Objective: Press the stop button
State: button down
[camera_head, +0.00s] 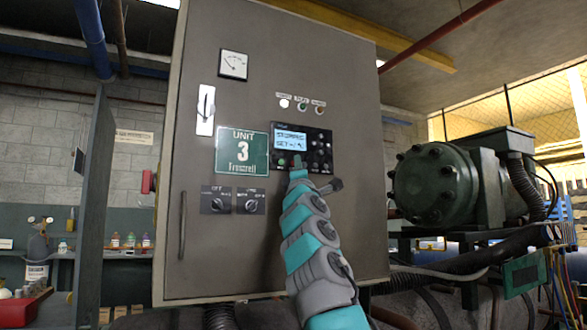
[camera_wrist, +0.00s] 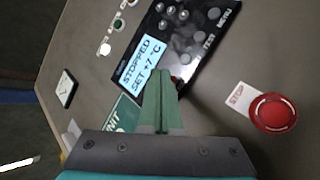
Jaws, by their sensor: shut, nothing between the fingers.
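The controller (camera_head: 318,146) is a black panel on the cabinet front; its lit display (camera_wrist: 143,62) reads "STOPPED" and "SET +7 °C". My gripper (camera_head: 298,166) is shut and empty, with its fingertips at the controller's lower edge. In the wrist view, the shut fingertips (camera_wrist: 161,76) overlap the controller edge beside a small, mostly hidden red button (camera_wrist: 176,83). I cannot tell whether they touch it. A big red mushroom button (camera_wrist: 273,112) with a "STOP" label (camera_wrist: 238,95) stands apart, right of the fingers. In the head view I cannot make it out.
The grey cabinet (camera_head: 225,265) carries a green "UNIT 3" sign (camera_head: 242,151), two rotary knobs (camera_head: 218,203), a gauge (camera_head: 233,65), indicator lamps (camera_head: 302,105) and a long handle (camera_head: 182,225). A green compressor (camera_head: 437,185) stands to the right. Shelves with bottles are at left.

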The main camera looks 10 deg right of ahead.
dwell(0.3)
jog(key=s+b, duration=0.1)
jog(key=s+d+b, duration=0.1)
jog(key=s, duration=0.1)
jog(key=s+b, duration=0.1)
jog(key=s, duration=0.1)
jog(key=shift+d+b, duration=0.25)
jog(key=shift+b, duration=0.1)
jog(key=shift+w, duration=0.1)
dwell(0.5)
